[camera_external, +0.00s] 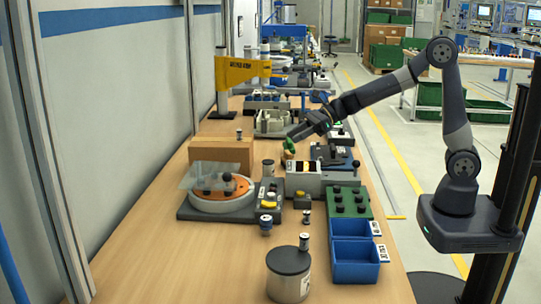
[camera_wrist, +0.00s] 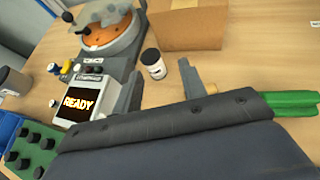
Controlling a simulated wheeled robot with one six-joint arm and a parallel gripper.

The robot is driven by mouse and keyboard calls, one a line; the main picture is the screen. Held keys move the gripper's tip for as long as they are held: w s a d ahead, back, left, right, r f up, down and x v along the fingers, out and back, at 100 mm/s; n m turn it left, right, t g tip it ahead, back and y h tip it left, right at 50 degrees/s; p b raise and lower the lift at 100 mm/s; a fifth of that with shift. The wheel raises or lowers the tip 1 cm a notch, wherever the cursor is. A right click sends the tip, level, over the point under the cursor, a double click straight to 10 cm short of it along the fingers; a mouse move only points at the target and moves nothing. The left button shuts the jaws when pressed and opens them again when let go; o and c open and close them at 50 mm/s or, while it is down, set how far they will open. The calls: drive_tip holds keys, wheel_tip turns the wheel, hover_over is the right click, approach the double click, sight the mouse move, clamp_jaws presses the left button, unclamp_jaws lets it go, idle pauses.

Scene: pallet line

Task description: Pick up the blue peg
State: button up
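I cannot clearly identify the blue peg. A small upright piece with a pale top and dark bluish base (camera_external: 265,222) stands on the wooden table, in front of the round disc station, and may be it. A small piece at the left of the wrist view (camera_wrist: 55,69) may be the same one. My gripper (camera_external: 297,134) is farther back, over the table's middle, well away from that piece. In the wrist view a grey finger-like part (camera_wrist: 190,78) stands up beyond my dark gripper housing. The housing hides the fingertips, and the opening between them does not show.
The disc station (camera_external: 219,195), a cardboard box (camera_external: 221,152) and a READY display box (camera_wrist: 82,104) crowd the table. A dark-lidded canister (camera_external: 289,279) and blue bins (camera_external: 355,271) stand at the front. A green object (camera_wrist: 295,103) lies beside my gripper. The front-left table is clear.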

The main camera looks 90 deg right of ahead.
drive_tip(key=w+a+m+h, duration=0.1)
drive_tip(key=w+a+h, duration=0.15)
drive_tip(key=a, duration=1.85)
drive_tip(key=s+a+r+m+t+p, duration=0.1)
drive_tip(key=s+a, duration=0.2)
drive_tip(key=a, duration=0.4)
drive_tip(key=s+a, duration=0.3)
drive_tip(key=a, duration=0.5)
approach(268, 218)
drive_tip(key=shift+t+h, duration=0.25)
drive_tip(key=shift+t, duration=0.05)
drive_tip(key=p+x, duration=0.1)
drive_tip(key=x, duration=0.4)
drive_tip(key=shift+w+f+p, duration=0.1)
drive_tip(key=shift+w+p, duration=0.15)
drive_tip(key=shift+p, duration=0.05)
drive_tip(key=shift+f+p+x, duration=0.2)
drive_tip(key=shift+p+x, duration=0.6)
drive_tip(key=shift+x, duration=1.7)
drive_tip(key=shift+s+a, duration=0.1)
drive_tip(key=shift+a, duration=0.1)
